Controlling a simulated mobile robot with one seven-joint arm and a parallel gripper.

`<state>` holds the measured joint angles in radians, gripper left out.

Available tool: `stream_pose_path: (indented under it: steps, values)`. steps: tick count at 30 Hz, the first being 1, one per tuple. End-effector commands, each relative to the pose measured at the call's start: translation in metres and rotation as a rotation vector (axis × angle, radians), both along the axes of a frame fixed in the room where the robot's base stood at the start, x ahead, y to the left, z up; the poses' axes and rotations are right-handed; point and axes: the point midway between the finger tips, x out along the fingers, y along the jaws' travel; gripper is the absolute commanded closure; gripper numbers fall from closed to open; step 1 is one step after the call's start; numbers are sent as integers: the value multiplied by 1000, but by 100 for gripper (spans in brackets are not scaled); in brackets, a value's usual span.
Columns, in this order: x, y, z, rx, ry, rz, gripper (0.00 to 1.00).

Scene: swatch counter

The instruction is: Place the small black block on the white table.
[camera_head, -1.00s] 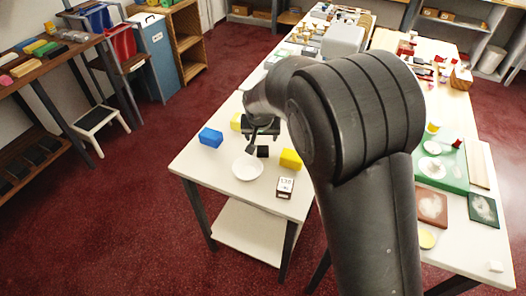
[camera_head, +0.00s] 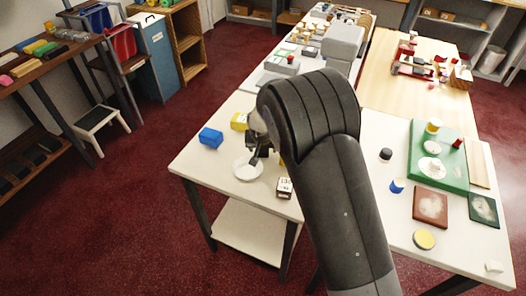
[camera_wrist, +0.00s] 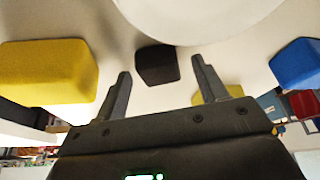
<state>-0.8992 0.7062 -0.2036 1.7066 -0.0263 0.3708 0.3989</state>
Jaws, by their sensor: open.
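The small black block (camera_wrist: 157,64) stands on the white table (camera_wrist: 150,98) in the wrist view. It shows between the tips of my gripper (camera_wrist: 161,69), with a gap to each finger. My gripper is open and empty. In the head view my gripper (camera_head: 258,158) is low over the near end of the white table (camera_head: 205,168), beside a white round dish (camera_head: 247,170). The black block cannot be made out there, as my gripper and arm cover that spot.
A blue block (camera_head: 210,137) and a yellow block (camera_head: 239,121) stand nearby. Another yellow block (camera_wrist: 50,70) is at the wrist view's left. A small labelled box (camera_head: 284,187) is near the front edge. The table's left corner is clear.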

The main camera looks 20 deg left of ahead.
Motion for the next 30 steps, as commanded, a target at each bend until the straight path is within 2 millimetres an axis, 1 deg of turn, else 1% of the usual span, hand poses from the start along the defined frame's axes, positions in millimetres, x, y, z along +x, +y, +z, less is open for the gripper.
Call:
stream_pose_path:
  steps: [5, 21, 23, 24, 30]
  values:
    - [0, 0, 0, 0, 0, 0, 35]
    - [0, 0, 0, 0, 1, 0, 80]
    - [0, 0, 0, 0, 1, 0, 83]
    - [0, 0, 0, 0, 1, 0, 86]
    - [0, 0, 1, 0, 0, 0, 87]
